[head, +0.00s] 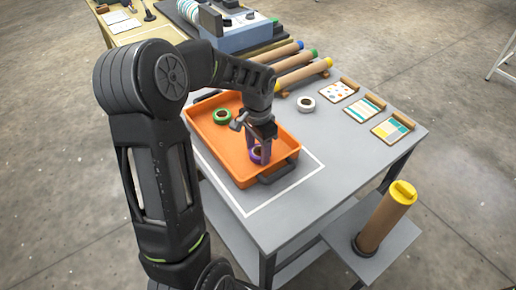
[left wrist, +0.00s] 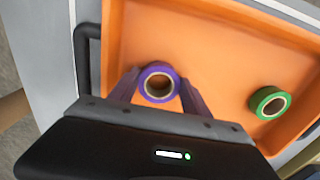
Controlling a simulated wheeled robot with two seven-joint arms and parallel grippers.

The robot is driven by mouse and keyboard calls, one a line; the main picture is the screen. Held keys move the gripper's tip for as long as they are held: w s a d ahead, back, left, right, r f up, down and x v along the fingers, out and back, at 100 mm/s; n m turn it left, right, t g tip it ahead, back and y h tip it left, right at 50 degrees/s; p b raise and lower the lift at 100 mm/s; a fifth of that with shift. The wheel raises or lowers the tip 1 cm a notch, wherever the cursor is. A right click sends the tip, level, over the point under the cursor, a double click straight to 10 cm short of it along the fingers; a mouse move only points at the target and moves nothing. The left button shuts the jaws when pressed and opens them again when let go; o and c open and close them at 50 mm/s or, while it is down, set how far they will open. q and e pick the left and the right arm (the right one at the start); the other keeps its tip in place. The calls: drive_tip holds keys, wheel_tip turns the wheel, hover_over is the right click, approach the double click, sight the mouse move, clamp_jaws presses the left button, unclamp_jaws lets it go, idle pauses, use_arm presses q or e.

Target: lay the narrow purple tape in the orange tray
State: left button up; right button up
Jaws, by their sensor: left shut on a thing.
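The narrow purple tape (left wrist: 159,66) is a small roll with a brown core, seen between my fingertips in the left wrist view. In the head view the purple tape (head: 256,154) shows low inside the orange tray (head: 226,163), near the tray's front end. My left gripper (left wrist: 158,84) is shut on the purple tape, over the tray floor. I cannot tell whether the tape touches the floor. The orange tray (left wrist: 215,20) fills much of the left wrist view. My right gripper is not in view.
A green tape (head: 222,116) lies in the tray toward its far end. A white tape (head: 306,103) lies on the grey table (head: 345,150), right of the tray. Cardboard tubes (head: 300,72) and pattern cards (head: 364,110) lie beyond. A yellow-capped roll (head: 385,220) stands at lower right.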

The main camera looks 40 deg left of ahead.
sight(258, 152)
use_arm(q)
drive_tip(key=shift+f, duration=0.1)
drive_tip(key=o, duration=1.3)
wheel_tip(258, 152, up, 12)
drive_tip(key=shift+r, duration=0.15)
